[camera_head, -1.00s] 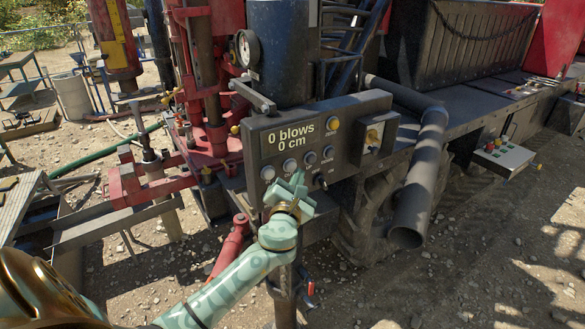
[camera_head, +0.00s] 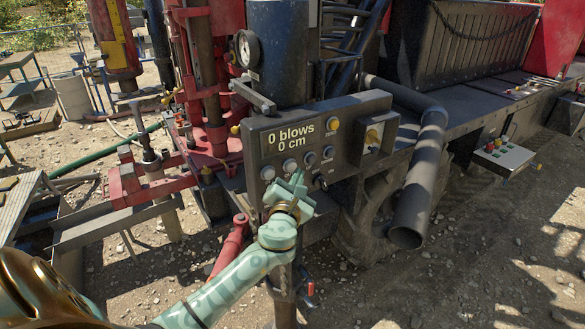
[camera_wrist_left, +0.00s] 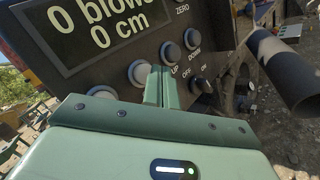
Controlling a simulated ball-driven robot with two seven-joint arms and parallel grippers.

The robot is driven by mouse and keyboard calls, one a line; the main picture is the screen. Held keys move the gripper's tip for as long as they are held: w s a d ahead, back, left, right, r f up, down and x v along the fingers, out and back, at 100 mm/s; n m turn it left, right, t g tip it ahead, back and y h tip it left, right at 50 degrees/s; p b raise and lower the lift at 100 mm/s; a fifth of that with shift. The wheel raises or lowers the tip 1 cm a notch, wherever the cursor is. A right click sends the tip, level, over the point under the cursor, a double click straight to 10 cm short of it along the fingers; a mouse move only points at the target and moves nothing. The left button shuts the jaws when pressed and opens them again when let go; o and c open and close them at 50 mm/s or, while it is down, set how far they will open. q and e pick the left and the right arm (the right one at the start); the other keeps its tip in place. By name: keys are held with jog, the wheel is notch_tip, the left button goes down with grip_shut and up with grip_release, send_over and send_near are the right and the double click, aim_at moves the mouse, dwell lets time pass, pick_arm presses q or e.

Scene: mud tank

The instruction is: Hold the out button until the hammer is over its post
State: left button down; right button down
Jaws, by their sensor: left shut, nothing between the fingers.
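The dark control panel (camera_head: 350,140) reads "0 blows, 0 cm" and has a row of grey buttons. My left gripper (camera_head: 294,182) is shut and empty at the panel's lower edge. In the left wrist view its fingertips (camera_wrist_left: 161,72) are close to the second grey button from the left (camera_wrist_left: 140,72); I cannot tell whether they touch. The labels under the two left buttons cannot be read, so I cannot confirm which is out. A red cylinder with a yellow scale (camera_head: 118,45), seemingly the hammer, hangs at upper left. A slim grey post (camera_head: 148,150) stands below and right of it.
A red mast (camera_head: 203,70) stands left of the panel. A grey pipe (camera_head: 420,185) hangs down at its right. A pale box with coloured buttons (camera_head: 503,157) sits farther right. An off/on knob (camera_wrist_left: 203,86) is just right of the fingertips.

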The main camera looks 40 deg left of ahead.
pick_arm(q)
jog(key=shift+w+a, duration=0.1)
jog(key=shift+a, duration=0.2)
